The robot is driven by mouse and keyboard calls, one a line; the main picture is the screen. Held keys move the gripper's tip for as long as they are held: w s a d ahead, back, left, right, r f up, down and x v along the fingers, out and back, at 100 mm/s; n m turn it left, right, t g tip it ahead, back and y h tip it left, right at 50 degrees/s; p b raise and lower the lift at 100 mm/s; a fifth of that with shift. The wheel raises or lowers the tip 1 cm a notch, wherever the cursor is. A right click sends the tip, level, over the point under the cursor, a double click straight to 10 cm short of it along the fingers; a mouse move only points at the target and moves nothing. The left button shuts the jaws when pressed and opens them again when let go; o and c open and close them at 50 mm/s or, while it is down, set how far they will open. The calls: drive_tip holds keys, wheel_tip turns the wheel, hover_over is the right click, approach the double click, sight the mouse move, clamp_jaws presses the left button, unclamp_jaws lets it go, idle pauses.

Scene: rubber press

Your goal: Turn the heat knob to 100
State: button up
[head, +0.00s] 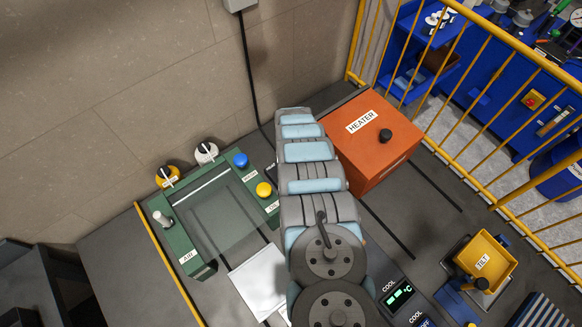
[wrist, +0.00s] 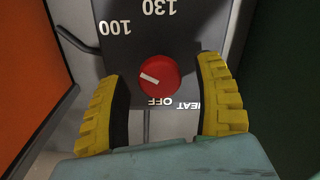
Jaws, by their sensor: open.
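The heat knob (wrist: 158,76) is a round red dial with a white mark, on a dark panel (wrist: 185,45) in the wrist view. The panel's labels read upside down: "100" at the upper left, "130" at the top, "OFF" and "HEAT" just below the knob. The white mark lies across the knob's left part, slanting slightly toward the upper left. My gripper (wrist: 163,70) is open, its yellow fingers on either side of the knob, with gaps between them and it. In the head view my arm hides the heat knob and my gripper.
The orange heater box (head: 370,150) with a black knob stands right of my arm. The green press frame (head: 185,237), with blue and yellow buttons, stands left. A yellow railing (head: 480,105) runs along the right. A yellow tilt box (head: 484,262) is at the lower right.

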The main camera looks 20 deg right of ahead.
wheel_tip(320, 180, up, 12)
drive_tip(key=shift+f, duration=0.15)
idle(0.8)
drive_tip(key=shift+w, duration=0.1)
idle(0.5)
